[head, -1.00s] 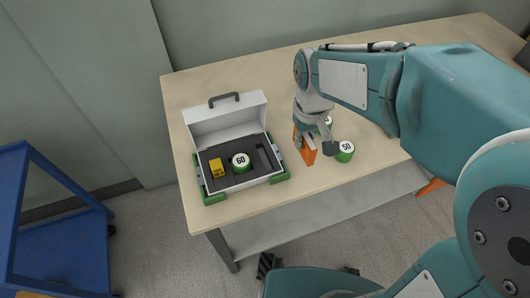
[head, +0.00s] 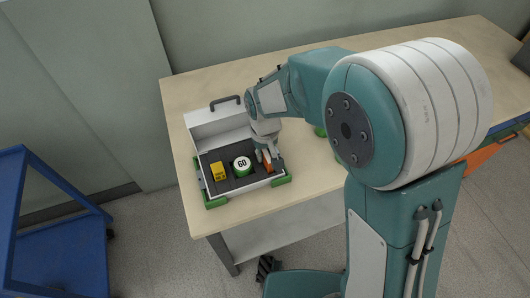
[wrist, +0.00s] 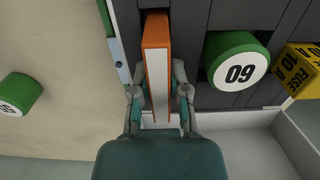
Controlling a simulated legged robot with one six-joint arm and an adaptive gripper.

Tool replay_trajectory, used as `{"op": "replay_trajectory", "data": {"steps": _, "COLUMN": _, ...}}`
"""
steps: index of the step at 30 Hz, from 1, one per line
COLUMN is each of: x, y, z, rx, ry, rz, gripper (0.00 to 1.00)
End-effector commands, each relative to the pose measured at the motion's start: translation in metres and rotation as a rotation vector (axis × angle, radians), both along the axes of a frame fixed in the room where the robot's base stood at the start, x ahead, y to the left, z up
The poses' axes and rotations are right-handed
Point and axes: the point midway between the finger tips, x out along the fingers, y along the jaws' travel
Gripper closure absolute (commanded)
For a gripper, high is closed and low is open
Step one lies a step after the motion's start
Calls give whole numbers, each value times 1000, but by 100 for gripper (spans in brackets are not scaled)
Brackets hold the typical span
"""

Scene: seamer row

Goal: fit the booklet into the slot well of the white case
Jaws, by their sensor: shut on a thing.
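The open white case (head: 216,127) stands on the table with its lid up at the back and a dark foam insert. My gripper (head: 266,156) is at the right end of the insert, shut on the orange booklet (head: 267,167). In the wrist view, the booklet (wrist: 157,62) stands on edge between the two fingers (wrist: 158,98), pale edge facing the camera. It is over the slot well's place, beside the case's side wall. The booklet and fingers hide most of the well, so I cannot tell how deep the booklet sits.
A green weight marked 60 (head: 242,166) and a yellow block (head: 218,171) sit in the insert, left of the booklet. A green weight (wrist: 19,94) lies on the bare table outside the case. A blue cart (head: 20,220) stands at the left.

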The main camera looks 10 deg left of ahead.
Motion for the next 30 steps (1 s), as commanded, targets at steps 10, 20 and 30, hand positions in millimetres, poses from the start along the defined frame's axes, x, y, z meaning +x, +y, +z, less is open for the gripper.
{"op": "replay_trajectory", "data": {"steps": 10, "x": 0, "y": -2, "z": 1, "rx": 2, "ry": 0, "rz": -1, "gripper": 44}}
{"op": "replay_trajectory", "data": {"steps": 20, "x": 0, "y": 0, "z": 11, "rx": 1, "ry": -2, "rz": 0, "gripper": 44}}
{"op": "replay_trajectory", "data": {"steps": 30, "x": 0, "y": -1, "z": 79, "rx": 4, "ry": -5, "rz": -1, "gripper": 44}}
